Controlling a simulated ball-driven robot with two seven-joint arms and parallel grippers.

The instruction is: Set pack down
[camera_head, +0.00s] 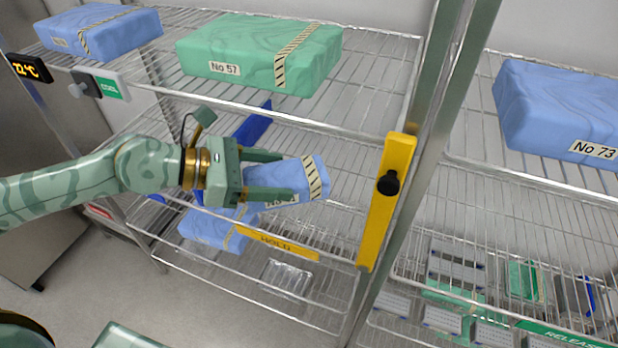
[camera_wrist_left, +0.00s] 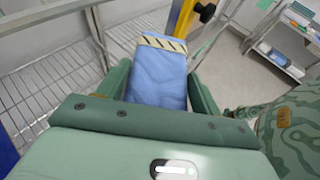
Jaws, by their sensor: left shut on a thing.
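A small blue wrapped pack (camera_head: 312,178) with a striped tape band is between the fingers of my left gripper (camera_head: 280,176). The gripper is shut on it and holds it in front of the wire rack, near the middle shelf marked HOLD. In the left wrist view the pack (camera_wrist_left: 160,75) sticks out beyond the fingers, with its striped end away from the palm. A finger covers part of its label. I cannot tell whether the pack touches a shelf. My right gripper is not in view.
A green pack No 57 (camera_head: 255,55) and a blue pack (camera_head: 100,30) lie on the top shelf. Another blue pack (camera_head: 215,230) is lower down. A yellow upright bar (camera_head: 388,200) stands right of the held pack. Blue pack No 73 (camera_head: 560,108) is on the right rack.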

